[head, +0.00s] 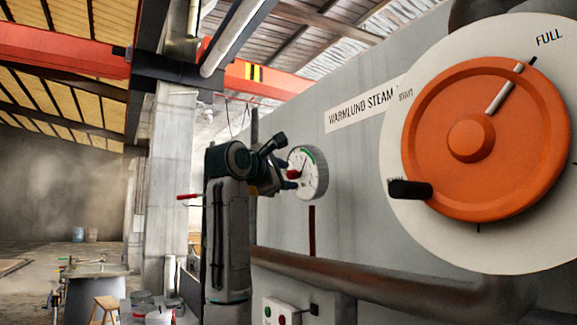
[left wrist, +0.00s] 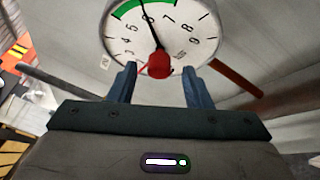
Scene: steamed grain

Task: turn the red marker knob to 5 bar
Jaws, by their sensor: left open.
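A round white pressure gauge (head: 314,178) with a green arc and a black needle is on the grey machine wall, right of my left gripper (head: 279,178). Its red marker knob (head: 292,174) sticks out toward the gripper. In the left wrist view the dial (left wrist: 122,45) shows figures around its edge, and the black needle points up and slightly left to the green arc. The red knob (left wrist: 160,66) lies between the two blue fingers of my open left gripper (left wrist: 160,75), with a gap on each side. A thin red pointer extends from the knob to the lower left. My right gripper is out of view.
A large orange handwheel (head: 430,110) on a white disc is at the right. A dark red bar (head: 312,230) is below the gauge. A workbench (head: 95,270) stands at the lower left.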

